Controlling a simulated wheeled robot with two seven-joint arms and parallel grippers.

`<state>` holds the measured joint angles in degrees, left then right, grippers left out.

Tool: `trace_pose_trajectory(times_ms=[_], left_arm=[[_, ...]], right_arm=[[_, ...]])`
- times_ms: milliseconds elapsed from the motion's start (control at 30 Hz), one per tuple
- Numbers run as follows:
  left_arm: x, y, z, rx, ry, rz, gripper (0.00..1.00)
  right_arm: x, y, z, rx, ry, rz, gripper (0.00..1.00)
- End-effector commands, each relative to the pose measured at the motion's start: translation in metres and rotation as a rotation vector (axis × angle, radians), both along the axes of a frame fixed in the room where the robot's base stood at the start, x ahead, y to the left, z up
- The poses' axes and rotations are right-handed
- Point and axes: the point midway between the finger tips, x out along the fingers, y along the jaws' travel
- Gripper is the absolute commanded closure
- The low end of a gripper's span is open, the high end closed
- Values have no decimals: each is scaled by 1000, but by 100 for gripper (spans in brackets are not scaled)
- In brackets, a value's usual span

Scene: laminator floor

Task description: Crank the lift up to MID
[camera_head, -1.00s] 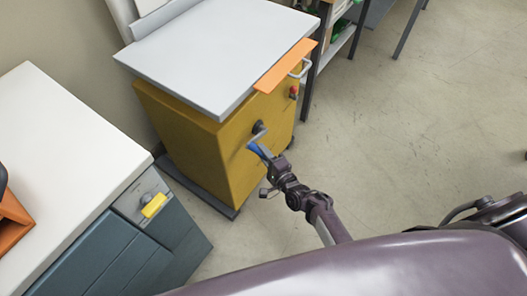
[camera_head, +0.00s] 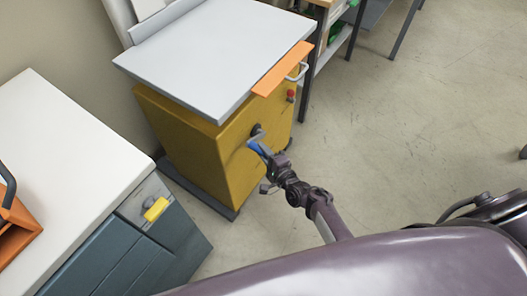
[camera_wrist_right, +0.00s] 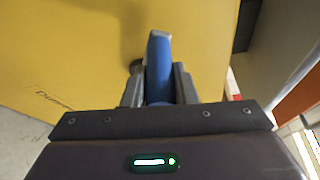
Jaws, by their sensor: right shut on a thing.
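The lift is a yellow cabinet (camera_head: 228,158) with a grey flat top (camera_head: 215,55). Its crank (camera_head: 257,134) sticks out of the front face, with a dark hub, a grey arm and a blue handle. My right gripper (camera_head: 262,153) is at the crank. In the right wrist view my right gripper (camera_wrist_right: 159,88) is shut on the blue crank handle (camera_wrist_right: 158,70), one finger on each side. The hub is partly hidden behind the handle there. No MID mark can be read in these views. My left gripper is not in view.
An orange strip (camera_head: 283,70) and a light handle (camera_head: 298,71) are on the top's front edge, with a red button (camera_head: 291,93) below. A white-topped cabinet (camera_head: 60,140) with a yellow handle (camera_head: 156,209) stands at left. The floor at right (camera_head: 430,110) is mostly clear.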

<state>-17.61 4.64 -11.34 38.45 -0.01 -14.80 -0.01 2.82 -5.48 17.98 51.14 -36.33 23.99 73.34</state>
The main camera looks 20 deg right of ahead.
Motion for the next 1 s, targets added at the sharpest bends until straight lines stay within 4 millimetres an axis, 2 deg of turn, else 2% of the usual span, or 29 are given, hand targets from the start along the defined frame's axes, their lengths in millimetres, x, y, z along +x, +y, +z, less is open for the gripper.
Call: trace_pose_trajectory(times_ms=[33,167,467,633,833,1000], left_arm=[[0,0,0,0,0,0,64],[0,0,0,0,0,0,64],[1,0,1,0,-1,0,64],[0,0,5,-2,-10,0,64],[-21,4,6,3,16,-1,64],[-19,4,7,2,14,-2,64]], right_arm=[[4,0,6,-2,-14,0,71],[3,0,5,-1,-11,0,54],[-1,-1,2,0,-3,0,53],[-21,-6,4,-1,-1,0,53],[-54,-15,7,-1,-4,1,53],[-70,-20,8,-1,-5,0,53]])
